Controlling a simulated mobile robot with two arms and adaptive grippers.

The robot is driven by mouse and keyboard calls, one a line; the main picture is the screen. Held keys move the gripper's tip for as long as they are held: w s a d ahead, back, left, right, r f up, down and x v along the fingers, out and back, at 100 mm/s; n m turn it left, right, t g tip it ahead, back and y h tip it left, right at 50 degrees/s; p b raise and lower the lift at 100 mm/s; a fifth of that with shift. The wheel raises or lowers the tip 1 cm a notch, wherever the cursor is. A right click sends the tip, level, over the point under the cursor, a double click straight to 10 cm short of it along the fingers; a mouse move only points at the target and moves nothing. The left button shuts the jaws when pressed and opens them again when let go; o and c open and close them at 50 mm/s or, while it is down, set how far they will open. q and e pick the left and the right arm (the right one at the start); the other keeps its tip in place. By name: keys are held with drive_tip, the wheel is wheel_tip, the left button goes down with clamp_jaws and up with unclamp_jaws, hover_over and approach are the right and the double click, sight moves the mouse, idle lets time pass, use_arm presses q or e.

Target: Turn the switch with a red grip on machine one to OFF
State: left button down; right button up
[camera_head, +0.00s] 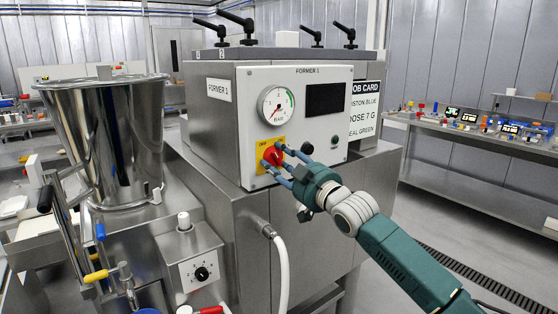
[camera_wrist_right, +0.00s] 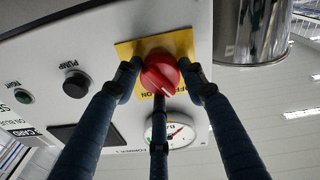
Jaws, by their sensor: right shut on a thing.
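The red switch grip (camera_head: 273,156) sits on a yellow plate (camera_head: 263,167) on the front panel of the machine labelled FORMER 1 (camera_head: 312,100). My right gripper (camera_head: 275,164) reaches the panel from the right, its blue fingers shut around the red grip. In the right wrist view the red grip (camera_wrist_right: 160,75) lies between the fingertips, with one finger on each side and a third finger crossing below it. A white line on the grip points down and to the right in that view. The plate's lettering is partly covered. My left gripper does not show in the head view.
The panel also carries a dial (camera_head: 276,105), a dark screen (camera_head: 325,98) and a black knob (camera_head: 307,147). A steel hopper (camera_head: 112,135) stands at the left. A white hose (camera_head: 282,270) hangs below the machine. The floor at the right is clear.

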drive_tip(key=shift+r+n+y+p, duration=0.15)
drive_tip(key=shift+n+p, duration=0.15)
drive_tip(key=shift+n, duration=0.6)
drive_tip(key=shift+r+n+y+p, duration=0.15)
drive_tip(key=shift+n+p, duration=0.15)
drive_tip(key=shift+n, duration=0.6)
drive_tip(key=shift+f, duration=0.1)
drive_tip(key=o, duration=1)
drive_tip(key=shift+o, duration=0.8)
drive_tip(key=shift+a+f, duration=0.1)
drive_tip(key=shift+s+d+f, duration=0.25)
drive_tip(key=shift+s+d, duration=0.2)
drive_tip(key=r+v, duration=0.1)
drive_tip(key=v, duration=0.9)
drive_tip(key=shift+s+d+f, duration=0.2)
drive_tip(key=shift+s+d, duration=0.05)
drive_tip(key=shift+s, duration=0.1)
